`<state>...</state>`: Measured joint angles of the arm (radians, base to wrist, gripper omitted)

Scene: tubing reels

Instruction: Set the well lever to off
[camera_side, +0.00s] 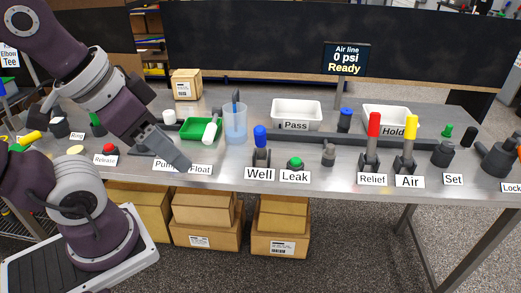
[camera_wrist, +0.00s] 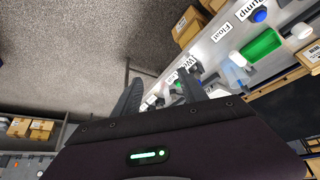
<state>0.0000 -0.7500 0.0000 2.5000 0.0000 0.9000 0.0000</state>
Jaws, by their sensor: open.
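The well lever (camera_side: 260,136) has a blue handle on a dark base and stands behind the white "Well" label (camera_side: 259,174) at the middle of the bench. Its handle looks shorter than the red and yellow ones; I cannot tell its exact tilt or which setting it is at. My gripper (camera_side: 184,162) is open and empty, left of the well lever and apart from it. It hangs over the front of the bench, hiding part of the "Pump" and "Float" labels. In the wrist view the two dark fingers (camera_wrist: 161,88) are spread, and the "Well" label (camera_wrist: 190,63) shows partly beyond them.
Right of the well lever are the green "Leak" button (camera_side: 295,163), the red "Relief" lever (camera_side: 374,126) and the yellow "Air" lever (camera_side: 410,130). Behind stand a blue clear cup (camera_side: 235,125), a green tray (camera_side: 190,128) and the white "Pass" tray (camera_side: 297,107).

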